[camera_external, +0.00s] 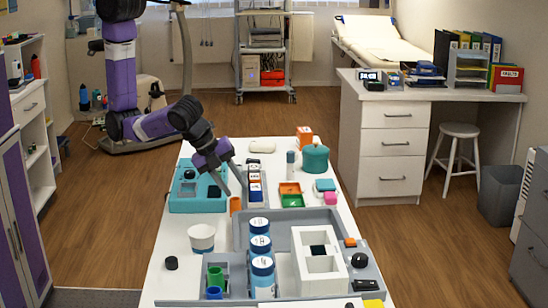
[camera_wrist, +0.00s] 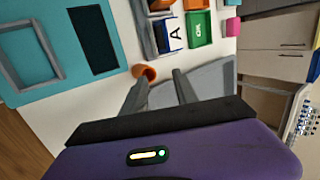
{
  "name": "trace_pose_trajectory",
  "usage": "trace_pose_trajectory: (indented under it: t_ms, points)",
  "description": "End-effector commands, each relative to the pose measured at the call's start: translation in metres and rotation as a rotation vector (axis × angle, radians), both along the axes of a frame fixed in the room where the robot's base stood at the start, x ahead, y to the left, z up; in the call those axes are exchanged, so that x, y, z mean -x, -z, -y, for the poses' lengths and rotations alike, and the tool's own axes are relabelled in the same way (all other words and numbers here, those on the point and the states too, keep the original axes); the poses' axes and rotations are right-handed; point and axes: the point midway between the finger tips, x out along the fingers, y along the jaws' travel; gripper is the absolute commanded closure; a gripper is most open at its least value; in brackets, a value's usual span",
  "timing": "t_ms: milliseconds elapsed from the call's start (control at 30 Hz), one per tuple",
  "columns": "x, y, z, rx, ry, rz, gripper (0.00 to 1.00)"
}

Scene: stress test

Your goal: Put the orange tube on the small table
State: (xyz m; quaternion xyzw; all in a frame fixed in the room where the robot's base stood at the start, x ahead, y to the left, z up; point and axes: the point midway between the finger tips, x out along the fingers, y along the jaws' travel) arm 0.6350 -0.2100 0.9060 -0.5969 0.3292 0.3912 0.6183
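The orange tube (camera_external: 235,204) stands on the long white table (camera_external: 182,240), beside the right edge of the teal case. In the wrist view the orange tube (camera_wrist: 145,71) shows its round open top, just beyond my left fingertip. My gripper (camera_external: 235,190) reaches down over the table, close to the tube. In the wrist view my gripper (camera_wrist: 161,76) has its two fingers apart with nothing held between them. Whether a finger touches the tube I cannot tell. Which piece of furniture is the small table is not clear from these frames.
A teal case (camera_external: 185,205) lies left of the tube and a grey tray (camera_external: 243,226) lies right of it. Several blue-labelled jars, a white cup (camera_external: 201,238) and a white block holder (camera_external: 319,275) stand nearby. A white desk (camera_external: 385,110) and stool (camera_external: 452,150) are behind right.

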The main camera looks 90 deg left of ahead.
Motion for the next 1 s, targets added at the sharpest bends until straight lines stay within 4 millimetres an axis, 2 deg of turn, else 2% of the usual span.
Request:
trace_pose_trajectory:
  t_ms: [33,200,400,633,1000]
  points:
    - [-0.003,-0.005,-0.004,0.068,-0.057,-0.039,0.65]
    - [-0.006,0.003,-0.015,0.298,-0.206,-0.201,0.65]
    - [-0.002,0.000,-0.026,0.490,-0.246,-0.341,0.65]
    - [0.001,-0.004,-0.027,0.557,-0.242,-0.389,0.65]
    - [-0.001,0.033,-0.016,0.553,-0.241,-0.392,0.65]
